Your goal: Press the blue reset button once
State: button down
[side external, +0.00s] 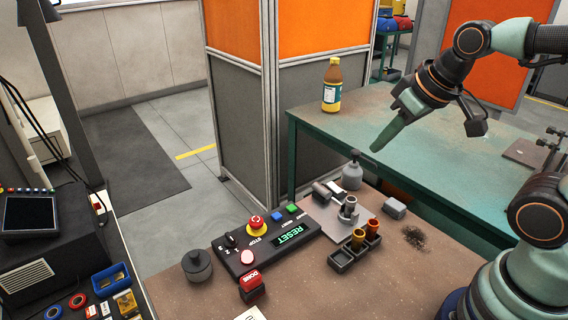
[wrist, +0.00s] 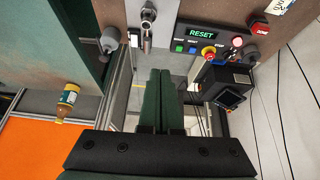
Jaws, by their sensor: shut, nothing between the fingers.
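The black control panel (side external: 236,262) lies on the brown bench and carries a lit display reading RESET (side external: 292,237). The blue button (side external: 277,216) sits at its far edge, between a green button (side external: 292,208) and a red mushroom stop button on yellow (side external: 257,224). In the wrist view the blue button (wrist: 192,49) is above and right of my fingertips. My gripper (side external: 375,150) has its green fingers together with nothing between them. It hangs in the air, to the right of the panel and well above bench level, touching nothing. In the wrist view my gripper (wrist: 160,72) points toward the panel side.
A yellow bottle (side external: 331,88) stands on the green table.

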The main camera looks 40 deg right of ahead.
jog(key=w+a+f+n+t, duration=0.1)
jog(key=w+a+f+n, duration=0.35)
jog(key=w, duration=0.45)
jog(key=n+t+y, duration=0.2)
jog(key=n, duration=0.5)
send_over(281, 216)
notch_tip(281, 216, down, 7)
jog(key=shift+r, duration=0.2)
jog(key=shift+f+m, duration=0.1)
jog(key=shift+m, duration=0.15)
jog(key=shift+f, duration=4.3)
jog(key=shift+f, duration=0.1)
jog(key=shift+f, duration=0.35)
jog(key=shift+f, duration=0.45)
jog(key=shift+r, duration=0.9)
